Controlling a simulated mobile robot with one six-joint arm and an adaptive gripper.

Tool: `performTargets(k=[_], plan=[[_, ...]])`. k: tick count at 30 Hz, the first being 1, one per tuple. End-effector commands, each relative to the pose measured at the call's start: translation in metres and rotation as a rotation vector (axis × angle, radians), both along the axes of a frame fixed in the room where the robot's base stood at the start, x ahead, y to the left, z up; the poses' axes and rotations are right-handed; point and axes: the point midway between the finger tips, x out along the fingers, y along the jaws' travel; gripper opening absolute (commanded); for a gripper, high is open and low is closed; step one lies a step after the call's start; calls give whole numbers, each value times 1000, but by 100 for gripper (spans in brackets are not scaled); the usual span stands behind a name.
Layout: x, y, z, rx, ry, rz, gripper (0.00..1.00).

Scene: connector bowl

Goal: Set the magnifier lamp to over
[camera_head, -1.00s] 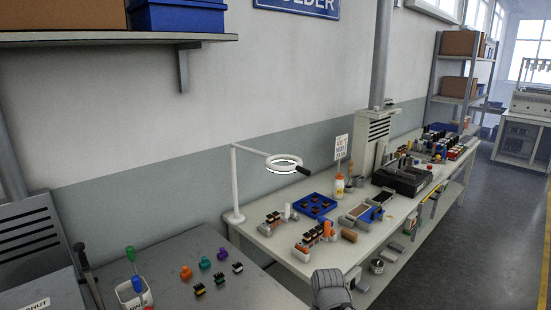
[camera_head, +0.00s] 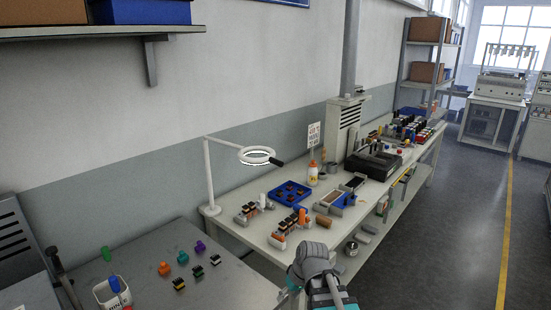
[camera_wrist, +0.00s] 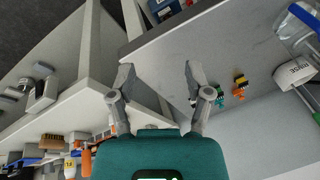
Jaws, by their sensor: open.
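The magnifier lamp (camera_head: 258,156) has a white post, a thin arm and a white ring head with a dark handle (camera_head: 277,162). Its post stands at the near left corner of the long white bench, and the ring hangs level above that bench. My gripper (camera_wrist: 159,75) is open and empty in the wrist view, its two grey fingers wide apart over the edge of a bench. In the head view my arm shows at the bottom, in front of the bench and apart from the lamp. I cannot make out the lamp in the wrist view.
On the long bench (camera_head: 265,231) are a blue tray (camera_head: 289,195), connector fixtures, a glue bottle (camera_head: 312,174) and a sign. The nearer grey bench (camera_head: 150,262) bears several small connectors and a white cup (camera_head: 112,292). Open floor (camera_head: 430,240) lies to the right.

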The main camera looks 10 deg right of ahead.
Motion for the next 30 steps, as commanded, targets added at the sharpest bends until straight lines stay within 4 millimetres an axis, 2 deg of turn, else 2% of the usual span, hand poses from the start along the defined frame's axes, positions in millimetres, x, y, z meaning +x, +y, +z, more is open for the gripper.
performTargets(k=[1,7,14,20,24,30], plan=[[15,1,16,49,-44,38,65],[60,7,62,222,-272,190,65],[113,-3,125,351,-590,301,65],[156,-29,187,394,-890,338,65],[182,-55,229,382,-1096,334,65],[205,-89,273,333,-1311,301,65]])
